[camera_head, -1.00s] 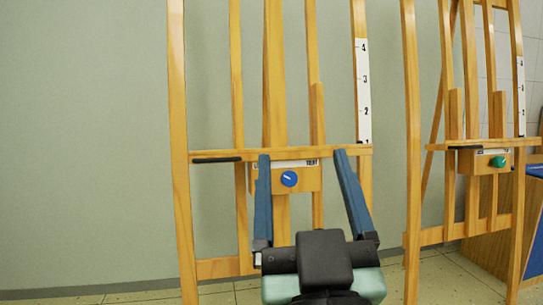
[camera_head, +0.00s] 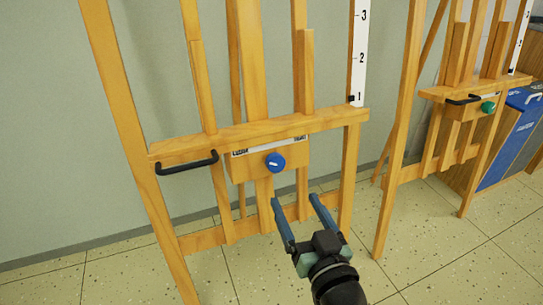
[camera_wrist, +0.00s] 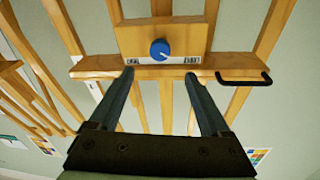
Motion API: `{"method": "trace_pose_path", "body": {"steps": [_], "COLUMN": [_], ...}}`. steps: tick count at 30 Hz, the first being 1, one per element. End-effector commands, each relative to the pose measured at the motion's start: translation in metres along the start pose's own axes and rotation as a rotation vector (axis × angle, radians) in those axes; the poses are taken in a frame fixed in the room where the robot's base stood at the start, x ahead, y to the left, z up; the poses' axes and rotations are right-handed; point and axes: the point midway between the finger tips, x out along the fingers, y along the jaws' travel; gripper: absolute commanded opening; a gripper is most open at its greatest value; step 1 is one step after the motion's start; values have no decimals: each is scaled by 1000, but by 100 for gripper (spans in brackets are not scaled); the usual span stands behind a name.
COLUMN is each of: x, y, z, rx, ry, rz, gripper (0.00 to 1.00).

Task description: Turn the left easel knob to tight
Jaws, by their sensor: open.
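The left easel (camera_head: 215,138) is wooden, with a block under its crossbar. A round blue knob (camera_head: 275,162) with a small white mark sits on the front of that block. A white strip (camera_head: 270,145) above the knob has words at its left and right ends, too small to read surely. My gripper (camera_head: 294,199) is open and empty, below and slightly right of the knob in the head view, apart from it. In the wrist view, where the easel appears upside down, the knob (camera_wrist: 160,50) lies just beyond and between the fingertips (camera_wrist: 158,73).
A black handle (camera_head: 187,162) juts from the crossbar left of the knob. A second easel (camera_head: 410,150) with a green knob (camera_head: 488,107) stands to the right, near a blue-fronted cabinet (camera_head: 510,140). The tiled floor (camera_head: 450,245) in front is clear.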

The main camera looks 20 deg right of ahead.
Motion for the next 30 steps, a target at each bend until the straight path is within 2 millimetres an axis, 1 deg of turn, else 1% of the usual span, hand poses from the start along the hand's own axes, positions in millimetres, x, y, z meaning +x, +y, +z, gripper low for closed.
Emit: {"method": "trace_pose_path", "body": {"steps": [1, 9, 15, 18, 21, 30], "x": [9, 62, 95, 106, 112, 116], "y": [-1, -1, -1, -1, -1, -1], "z": [0, 0, 0, 0, 0, -1], "rx": [-2, -4, -3, -3, -2, -1], "ry": [2, 3, 3, 2, 2, 2], "rz": [-3, -4, -2, -3, -2, -1], "gripper": [81, 81, 81, 81, 81, 81]}}
